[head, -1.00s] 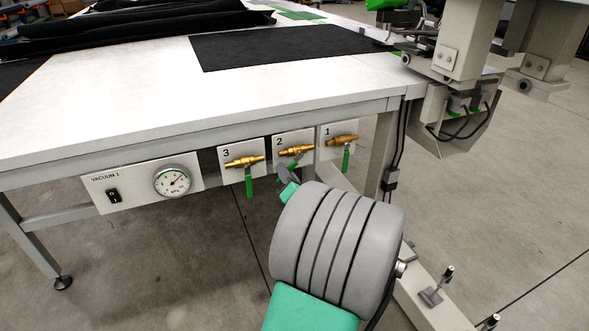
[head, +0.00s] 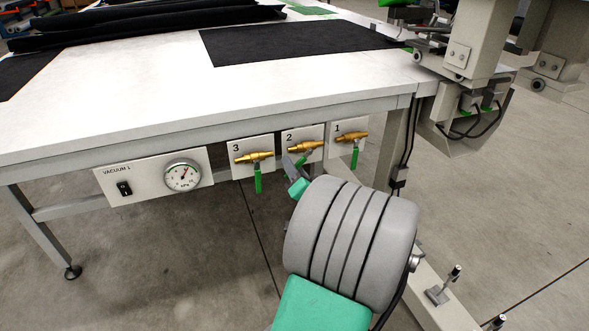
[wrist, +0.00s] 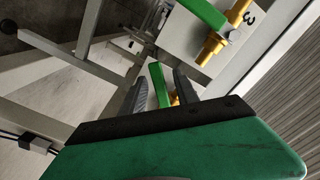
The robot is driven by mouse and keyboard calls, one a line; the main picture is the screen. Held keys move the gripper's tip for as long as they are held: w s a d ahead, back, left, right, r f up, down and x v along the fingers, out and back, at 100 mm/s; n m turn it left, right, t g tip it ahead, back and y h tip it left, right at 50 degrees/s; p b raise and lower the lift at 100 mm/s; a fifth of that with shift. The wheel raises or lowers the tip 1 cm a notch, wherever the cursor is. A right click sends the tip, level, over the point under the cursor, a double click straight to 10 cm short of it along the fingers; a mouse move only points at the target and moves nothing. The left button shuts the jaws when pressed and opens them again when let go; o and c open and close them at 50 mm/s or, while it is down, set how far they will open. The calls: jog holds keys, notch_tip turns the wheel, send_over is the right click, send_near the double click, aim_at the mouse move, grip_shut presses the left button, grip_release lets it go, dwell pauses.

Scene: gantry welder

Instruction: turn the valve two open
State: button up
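Valve two is a brass valve (head: 306,147) on the white plate marked 2, under the table's front edge. Its green handle (head: 306,158) slants down and left in the head view, partly hidden by my gripper (head: 292,166). In the wrist view the green handle (wrist: 159,84) lies between the two grey fingers of my gripper (wrist: 160,88). The fingers stand apart with gaps on both sides of the handle, so my gripper looks open around it. Any contact cannot be told.
Valve three (head: 254,157) is left of valve two and valve one (head: 351,137) right; both green handles hang down. Valve three's handle (wrist: 203,13) is close by in the wrist view. A vacuum panel with gauge (head: 183,176) is further left. A table leg (head: 387,150) stands right.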

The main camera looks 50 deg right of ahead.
jog(key=v, duration=0.8)
jog(key=shift+c, duration=0.2)
